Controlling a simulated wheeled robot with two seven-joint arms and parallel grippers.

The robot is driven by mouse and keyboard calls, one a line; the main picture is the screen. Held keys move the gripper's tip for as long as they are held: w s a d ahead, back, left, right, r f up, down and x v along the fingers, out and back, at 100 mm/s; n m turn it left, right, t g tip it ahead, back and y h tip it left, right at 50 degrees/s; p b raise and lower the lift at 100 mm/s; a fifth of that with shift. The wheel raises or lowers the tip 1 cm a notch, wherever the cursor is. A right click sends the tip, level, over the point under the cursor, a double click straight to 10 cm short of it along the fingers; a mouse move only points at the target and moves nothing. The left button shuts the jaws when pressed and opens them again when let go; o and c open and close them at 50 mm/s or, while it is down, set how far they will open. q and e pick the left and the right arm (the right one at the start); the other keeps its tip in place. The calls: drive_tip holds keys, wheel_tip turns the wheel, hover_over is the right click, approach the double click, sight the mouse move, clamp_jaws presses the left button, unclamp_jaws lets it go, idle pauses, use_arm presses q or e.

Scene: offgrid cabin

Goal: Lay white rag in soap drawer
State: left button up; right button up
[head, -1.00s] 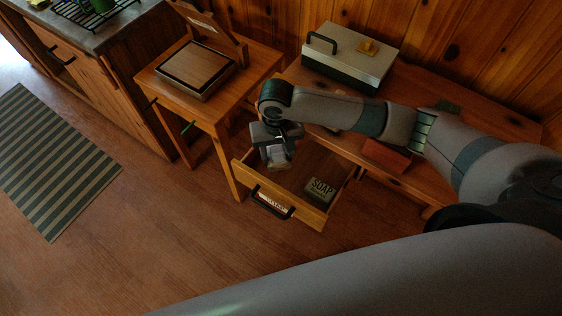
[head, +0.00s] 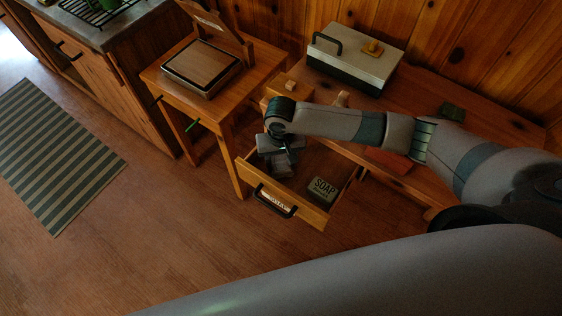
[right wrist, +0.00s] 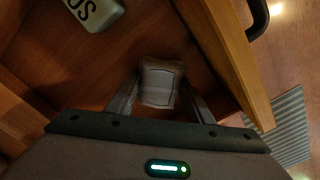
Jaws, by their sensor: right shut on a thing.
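The soap drawer (head: 303,211) is pulled open from the wooden table, with a label and dark handle on its front. A soap block marked "SOAP" (head: 321,189) lies in its right part and also shows in the right wrist view (right wrist: 97,12). My right gripper (head: 281,169) is down inside the drawer's left part, pointing downward. It is shut on the white rag (right wrist: 160,82), a small folded bundle between the two fingers, low over the drawer floor. I cannot tell whether the rag touches the floor. My left gripper is not in view.
A grey and dark toolbox (head: 354,60) stands on the table (head: 425,98) behind the drawer. A small side table (head: 262,68) with a framed board stands close on the left. A striped mat (head: 55,155) lies on the floor farther left.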

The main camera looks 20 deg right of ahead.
sight(281, 163)
drive_tip(key=o, duration=1)
drive_tip(key=shift+f, duration=0.15)
wheel_tip(281, 163, up, 12)
drive_tip(key=shift+r+b, duration=0.2)
drive_tip(key=shift+b, duration=0.4)
